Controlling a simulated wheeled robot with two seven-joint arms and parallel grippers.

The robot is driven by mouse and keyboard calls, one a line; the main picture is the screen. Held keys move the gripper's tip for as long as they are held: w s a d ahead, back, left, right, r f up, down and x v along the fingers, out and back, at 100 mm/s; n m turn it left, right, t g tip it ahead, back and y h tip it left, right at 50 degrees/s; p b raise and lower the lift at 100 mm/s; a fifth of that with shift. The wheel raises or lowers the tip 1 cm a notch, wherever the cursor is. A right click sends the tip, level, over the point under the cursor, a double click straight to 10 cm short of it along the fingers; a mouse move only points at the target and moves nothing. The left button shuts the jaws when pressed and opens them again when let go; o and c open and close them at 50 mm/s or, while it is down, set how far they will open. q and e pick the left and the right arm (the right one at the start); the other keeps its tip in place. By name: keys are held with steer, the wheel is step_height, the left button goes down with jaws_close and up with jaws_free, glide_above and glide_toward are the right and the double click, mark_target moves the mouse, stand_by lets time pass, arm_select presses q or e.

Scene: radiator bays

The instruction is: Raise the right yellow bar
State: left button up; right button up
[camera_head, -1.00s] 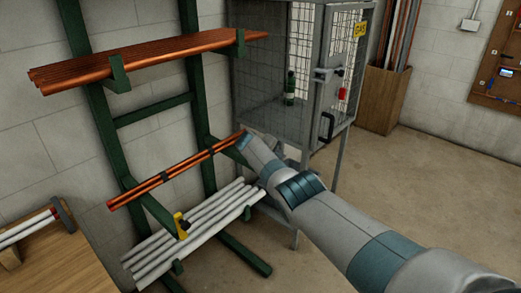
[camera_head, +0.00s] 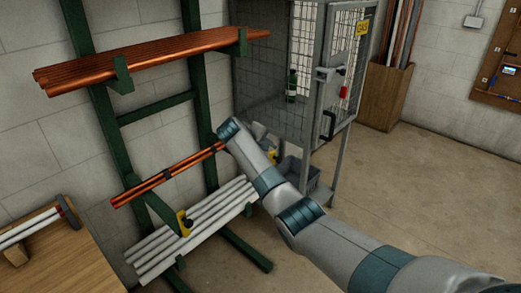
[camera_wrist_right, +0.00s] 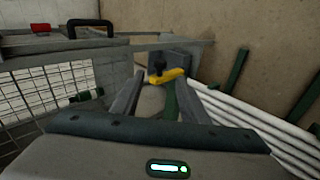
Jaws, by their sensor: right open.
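The right yellow bar (camera_head: 272,155) shows as a small yellow piece beside my right gripper (camera_head: 264,138), partly hidden by my arm in the head view. In the right wrist view, the yellow bar (camera_wrist_right: 167,76) has a black knob and lies tilted just beyond the fingertips of my open right gripper (camera_wrist_right: 158,88). The fingers hold nothing; I cannot tell whether they touch the bar. The left yellow bar (camera_head: 183,223) is on the left arm of the green rack (camera_head: 107,130). My left gripper is out of view.
Copper pipes (camera_head: 150,58) lie on the upper rack arms, a copper bundle (camera_head: 165,175) on the middle ones and white pipes (camera_head: 195,232) below. A mesh cage (camera_head: 275,60) stands close to my right arm. A wooden bench (camera_head: 60,260) is at lower left.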

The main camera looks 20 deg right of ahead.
arm_select(q)
steer(key=w, duration=0.1)
steer(key=w+d, duration=0.1)
steer(key=w, duration=0.1)
steer(key=shift+w+d+f+t, duration=0.1)
steer(key=shift+d+t, duration=0.05)
steer(key=shift+t, duration=0.25)
arm_select(e)
steer(key=v, duration=0.5)
arm_select(q)
steer(key=shift+s, duration=0.3)
arm_select(e)
steer(key=shift+f, duration=0.15)
